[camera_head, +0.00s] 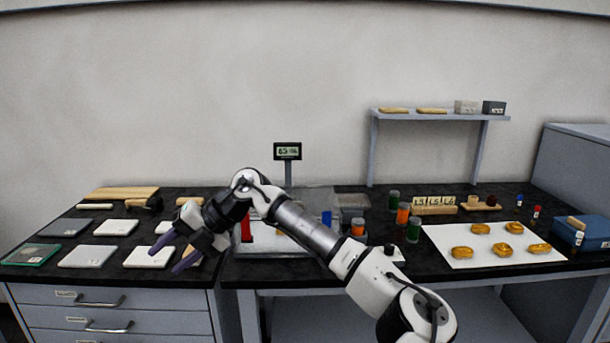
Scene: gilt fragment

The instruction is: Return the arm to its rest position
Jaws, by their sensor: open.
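My arm reaches from the lower right up and over to the left across the bench. My gripper (174,254) is at its end, over the left part of the bench, with two purple fingers pointing down and left. The fingers are apart, and I see nothing held between them. They hang over or close to a pale square tile (142,260); I cannot tell whether they touch it.
Several pale and grey tiles (87,256) lie on the left bench. A scale with a raised display (287,151) stands mid-bench behind my arm. Right are jars (413,230), a white sheet (440,237) with gilt pieces (508,249), a blue box (590,237) and a raised shelf (445,116).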

